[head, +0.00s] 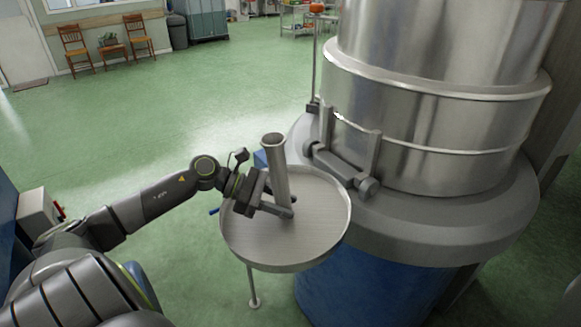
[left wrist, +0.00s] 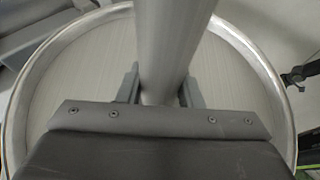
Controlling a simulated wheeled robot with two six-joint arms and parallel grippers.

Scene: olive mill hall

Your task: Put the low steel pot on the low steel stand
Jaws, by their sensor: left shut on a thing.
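My left gripper (head: 287,211) is shut on a tall, narrow steel cylinder (head: 274,165), the only thing here that could be the pot, though it is not low. The cylinder is nearly upright with an open top. Its lower end is over the round, rimmed steel top of the stand (head: 315,244); I cannot tell whether it touches. In the left wrist view the cylinder (left wrist: 165,40) is between the two fingers (left wrist: 160,92), above the stand's top (left wrist: 75,75). The stand has a thin leg with a small foot. My right gripper is not in view.
A large steel tank (head: 430,110) on a grey base with a blue lower part (head: 350,290) stands close to the right of the stand. A bracket (head: 345,168) juts from it. Green floor (head: 190,110) is open behind. Chairs (head: 75,50) stand at the far wall.

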